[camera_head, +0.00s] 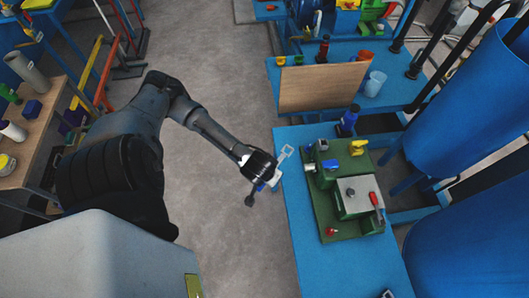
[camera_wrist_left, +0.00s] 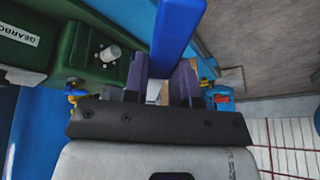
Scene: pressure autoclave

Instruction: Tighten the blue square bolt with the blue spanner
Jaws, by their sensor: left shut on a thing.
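My left gripper (camera_head: 268,176) is shut on the blue spanner, in the air just left of the blue bench's edge. The spanner's pale, square-looking end (camera_head: 286,152) points up and right, near the bench edge. In the left wrist view the blue bar of the spanner (camera_wrist_left: 178,30) rises from between the fingers of my left gripper (camera_wrist_left: 160,85). A small blue part (camera_head: 331,164) on the left side of the green gearbox (camera_head: 321,205) may be the blue square bolt; it is too small to be sure. The spanner is apart from it. My right gripper is not seen.
A wooden board (camera_head: 322,88) stands behind. Large blue tanks (camera_head: 480,110) flank the right. The grey floor left of the bench is clear.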

